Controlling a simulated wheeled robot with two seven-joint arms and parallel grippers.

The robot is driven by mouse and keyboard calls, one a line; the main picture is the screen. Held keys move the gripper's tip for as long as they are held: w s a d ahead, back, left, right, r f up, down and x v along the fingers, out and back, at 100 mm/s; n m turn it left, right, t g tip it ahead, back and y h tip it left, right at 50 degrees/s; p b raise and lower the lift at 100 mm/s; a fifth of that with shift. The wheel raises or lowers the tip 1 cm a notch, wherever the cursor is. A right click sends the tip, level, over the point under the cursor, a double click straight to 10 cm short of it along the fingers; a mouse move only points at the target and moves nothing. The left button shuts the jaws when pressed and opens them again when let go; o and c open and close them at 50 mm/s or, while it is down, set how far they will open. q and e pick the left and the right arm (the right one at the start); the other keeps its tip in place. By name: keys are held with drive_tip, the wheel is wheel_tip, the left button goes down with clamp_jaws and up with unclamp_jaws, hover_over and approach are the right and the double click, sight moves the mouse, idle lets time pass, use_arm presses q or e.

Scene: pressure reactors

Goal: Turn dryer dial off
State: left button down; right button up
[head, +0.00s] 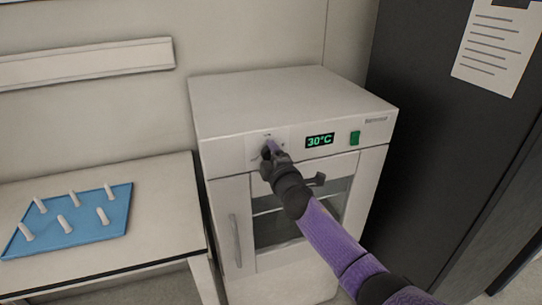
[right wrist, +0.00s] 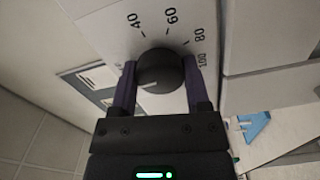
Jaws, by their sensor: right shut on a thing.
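The dryer (head: 228,158) is a white cabinet with a glass-windowed door. Its lit green display (head: 320,140) reads 30°C, with a green switch (head: 355,137) to the right of it. In the right wrist view the black round dial (right wrist: 160,72) sits between the two purple fingers of my right gripper (right wrist: 163,88), which is shut on it. Marks 40, 60, 80 and 100 show around the dial, and a pale pointer line shows on its face. In the head view my right gripper (head: 270,149) reaches the dial panel and mostly hides the dial. My left gripper is not in view.
A light table (head: 160,185) stands left of the dryer, bearing a blue tray (head: 95,228) with several white pegs. A dark cabinet (head: 440,130) with a posted paper (head: 497,45) stands at the right.

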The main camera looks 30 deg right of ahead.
drive_tip(key=shift+f, duration=0.1)
drive_tip(key=o, duration=1.3)
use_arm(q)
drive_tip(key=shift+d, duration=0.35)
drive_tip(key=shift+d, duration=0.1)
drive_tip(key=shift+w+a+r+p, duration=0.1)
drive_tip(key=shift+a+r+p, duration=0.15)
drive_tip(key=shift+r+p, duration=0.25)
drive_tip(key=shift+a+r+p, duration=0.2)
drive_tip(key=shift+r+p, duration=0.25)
use_arm(e)
drive_tip(key=v, duration=1)
drive_tip(key=shift+w+a, duration=0.1)
